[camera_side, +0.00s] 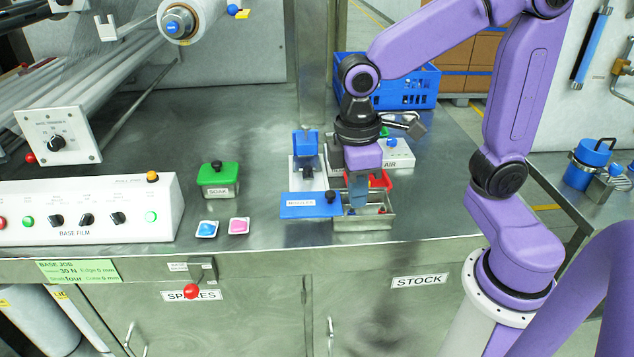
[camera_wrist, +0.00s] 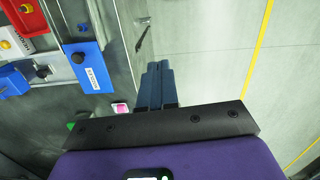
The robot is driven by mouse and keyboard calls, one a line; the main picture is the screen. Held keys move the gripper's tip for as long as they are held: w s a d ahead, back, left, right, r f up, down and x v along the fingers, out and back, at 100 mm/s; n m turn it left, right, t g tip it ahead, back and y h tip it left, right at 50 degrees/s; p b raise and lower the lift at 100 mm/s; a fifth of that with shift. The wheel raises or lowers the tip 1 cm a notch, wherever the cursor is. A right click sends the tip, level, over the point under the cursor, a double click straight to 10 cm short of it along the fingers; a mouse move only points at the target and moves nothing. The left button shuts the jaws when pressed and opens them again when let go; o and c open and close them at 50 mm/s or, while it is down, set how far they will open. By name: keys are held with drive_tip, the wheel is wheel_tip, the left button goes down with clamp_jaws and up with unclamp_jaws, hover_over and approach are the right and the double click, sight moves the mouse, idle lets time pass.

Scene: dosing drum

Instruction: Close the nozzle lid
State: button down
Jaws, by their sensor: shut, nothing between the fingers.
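The blue lid (camera_side: 298,206) with a white label, which looks like the nozzle lid, has a black knob (camera_side: 331,196) near its right end. It lies flat to the left of an open metal bin (camera_side: 378,222), whose inside shows. It also shows in the wrist view (camera_wrist: 92,82), upper left of my fingers. My gripper (camera_side: 357,204) points down, seen in front of the bin and right of the knob. In the wrist view its fingers (camera_wrist: 158,68) are together and empty.
A red tray (camera_side: 381,181) and a white AIR box (camera_side: 398,152) stand behind the bin. A blue device (camera_side: 306,143) stands behind the lid. A green-lidded box (camera_side: 218,174), a blue packet (camera_side: 206,229) and a pink packet (camera_side: 239,226) lie left. The bench's front edge is close.

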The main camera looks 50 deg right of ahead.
drive_tip(key=w+d+m+g, duration=0.2)
drive_tip(key=w+m, duration=0.2)
drive_tip(key=w, duration=1.2)
drive_tip(key=w+d+f+m+g, duration=0.1)
drive_tip(key=w+d+f+m, duration=0.25)
drive_tip(key=w+d, duration=0.5)
approach(324, 200)
drive_tip(key=w+f, duration=0.1)
drive_tip(key=w+a+f+n, duration=0.1)
drive_tip(key=shift+w+f, duration=0.3)
drive_tip(key=shift+w, duration=0.05)
drive_tip(key=s, duration=0.1)
drive_tip(key=s+f, duration=0.1)
drive_tip(key=shift+s+d, duration=0.25)
drive_tip(key=shift+d, duration=0.05)
drive_tip(key=shift+s+d+f, duration=0.2)
drive_tip(key=shift+s, duration=0.55)
